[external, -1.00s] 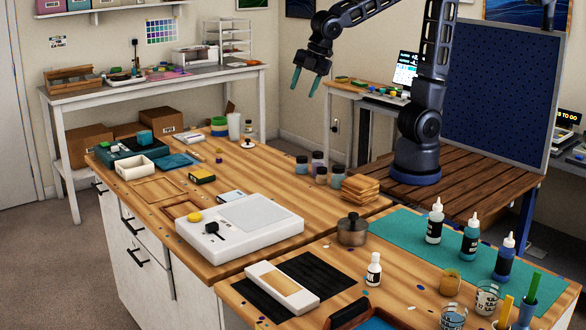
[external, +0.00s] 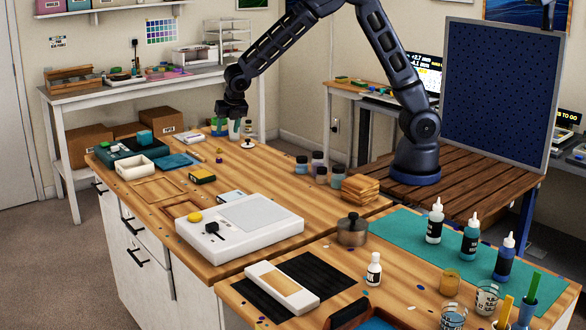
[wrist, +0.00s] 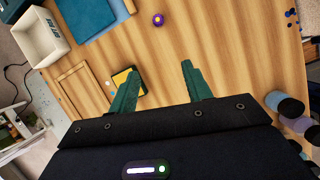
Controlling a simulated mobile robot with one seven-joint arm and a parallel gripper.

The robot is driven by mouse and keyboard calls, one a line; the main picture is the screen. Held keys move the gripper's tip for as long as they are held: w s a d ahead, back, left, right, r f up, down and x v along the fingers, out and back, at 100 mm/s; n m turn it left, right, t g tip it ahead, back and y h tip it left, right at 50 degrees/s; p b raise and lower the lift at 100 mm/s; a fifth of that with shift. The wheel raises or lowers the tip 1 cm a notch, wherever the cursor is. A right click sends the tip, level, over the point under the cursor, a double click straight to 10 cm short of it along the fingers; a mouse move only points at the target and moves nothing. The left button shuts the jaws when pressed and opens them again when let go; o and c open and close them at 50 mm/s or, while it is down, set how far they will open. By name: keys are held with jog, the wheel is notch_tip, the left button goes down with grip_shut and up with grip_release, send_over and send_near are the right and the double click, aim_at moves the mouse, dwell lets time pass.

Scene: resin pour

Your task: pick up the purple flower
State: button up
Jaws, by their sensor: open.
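The purple flower (wrist: 158,19) shows in the wrist view as a small round purple thing with a yellow centre, near the top edge. In the external view it appears as a small purple and yellow shape (external: 219,157) on the wooden worktop. My gripper (wrist: 160,67) is open, with two green fingers apart and bare worktop between them. The flower lies beyond the fingertips, roughly in line with the gap. In the external view my gripper (external: 232,118) hangs above the back of the worktop, apart from the flower; its fingers are hard to make out there.
A yellow and black box (external: 202,176) lies near the flower, and a blue cloth (wrist: 85,22) and a white tray (wrist: 40,38) lie to its left. Several lidded jars (external: 318,163) stand right of my gripper. The worktop around the flower is mostly clear.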

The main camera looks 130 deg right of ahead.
jog(key=n, duration=0.2)
send_near(220, 159)
jog(key=shift+w+d+f, duration=0.2)
jog(key=shift+f, duration=0.35)
jog(key=shift+w+d+f, duration=0.15)
jog(key=shift+w+f, duration=0.05)
jog(key=shift+f, duration=0.4)
jog(key=shift+s+x, duration=0.2)
jog(key=shift+x, duration=1.25)
jog(key=shift+s+x, duration=0.15)
jog(key=shift+x, duration=1.3)
jog(key=shift+d, duration=0.2)
jog(key=c, duration=1)
